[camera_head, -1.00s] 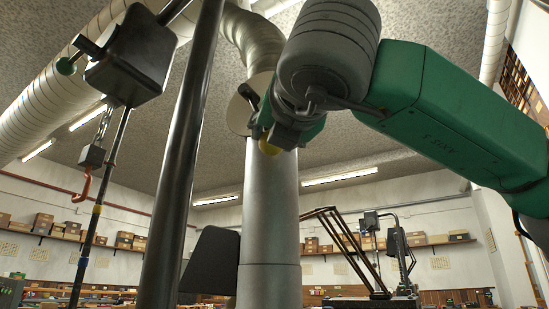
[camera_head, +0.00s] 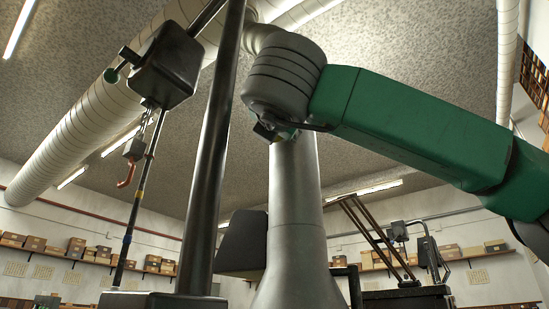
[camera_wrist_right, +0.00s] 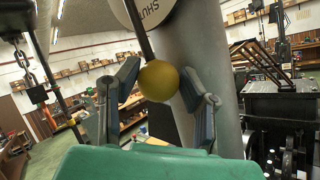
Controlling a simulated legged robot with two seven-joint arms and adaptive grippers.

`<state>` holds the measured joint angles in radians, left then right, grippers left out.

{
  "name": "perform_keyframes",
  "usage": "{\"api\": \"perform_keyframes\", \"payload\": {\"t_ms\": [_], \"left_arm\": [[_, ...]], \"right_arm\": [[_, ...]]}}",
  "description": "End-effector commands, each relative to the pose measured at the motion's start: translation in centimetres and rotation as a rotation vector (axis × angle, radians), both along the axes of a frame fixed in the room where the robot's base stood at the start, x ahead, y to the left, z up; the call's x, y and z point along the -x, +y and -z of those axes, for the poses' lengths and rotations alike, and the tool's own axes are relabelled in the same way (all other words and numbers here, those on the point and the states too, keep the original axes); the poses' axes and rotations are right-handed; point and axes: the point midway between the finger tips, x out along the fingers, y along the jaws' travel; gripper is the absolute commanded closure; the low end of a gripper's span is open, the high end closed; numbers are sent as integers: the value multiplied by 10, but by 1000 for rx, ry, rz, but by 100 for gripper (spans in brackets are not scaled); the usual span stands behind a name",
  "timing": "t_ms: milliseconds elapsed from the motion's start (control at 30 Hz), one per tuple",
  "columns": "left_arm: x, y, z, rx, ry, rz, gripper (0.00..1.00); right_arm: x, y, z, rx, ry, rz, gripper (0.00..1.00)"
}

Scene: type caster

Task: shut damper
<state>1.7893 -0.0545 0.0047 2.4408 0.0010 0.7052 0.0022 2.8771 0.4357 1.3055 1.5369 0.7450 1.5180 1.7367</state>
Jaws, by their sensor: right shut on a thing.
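The damper's yellow ball knob (camera_wrist_right: 158,82) is between the two fingers of my right gripper (camera_wrist_right: 161,74) in the right wrist view. I take the gripper to be shut on it. A dark lever (camera_wrist_right: 139,28) runs from the knob up to a pale round plate (camera_wrist_right: 157,10) lettered "SHUT", cut off at the top edge. The plate sits in front of the grey vertical duct (camera_wrist_right: 205,60), which also stands mid-picture in the head view (camera_head: 296,205). There my right wrist hides the knob, lever and plate. My left gripper is not in view.
A dark post (camera_head: 209,160) stands left of the duct. A black block with a hanging chain and hook (camera_head: 165,65) is further left. A dark machine with slanted bars (camera_head: 380,240) is right of the duct. Shelves of boxes (camera_head: 75,248) line the back wall.

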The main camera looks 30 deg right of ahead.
Motion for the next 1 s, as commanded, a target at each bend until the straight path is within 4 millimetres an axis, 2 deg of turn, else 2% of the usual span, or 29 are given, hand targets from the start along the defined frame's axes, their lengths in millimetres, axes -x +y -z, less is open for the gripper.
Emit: {"api": "perform_keyframes", "payload": {"t_ms": [33,267,300,333,767,867,1000], "left_arm": [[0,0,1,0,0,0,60],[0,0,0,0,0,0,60],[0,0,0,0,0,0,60],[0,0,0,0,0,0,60],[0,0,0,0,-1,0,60],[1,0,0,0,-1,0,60],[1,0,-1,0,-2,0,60]], "right_arm": [[-7,-2,9,-4,23,8,100],[-7,-2,8,-3,24,9,100],[-7,-2,8,-3,23,9,54],[-7,-2,8,-3,22,8,44],[0,5,2,2,9,2,44],[6,8,4,3,7,1,44],[24,18,13,5,8,1,44]]}}
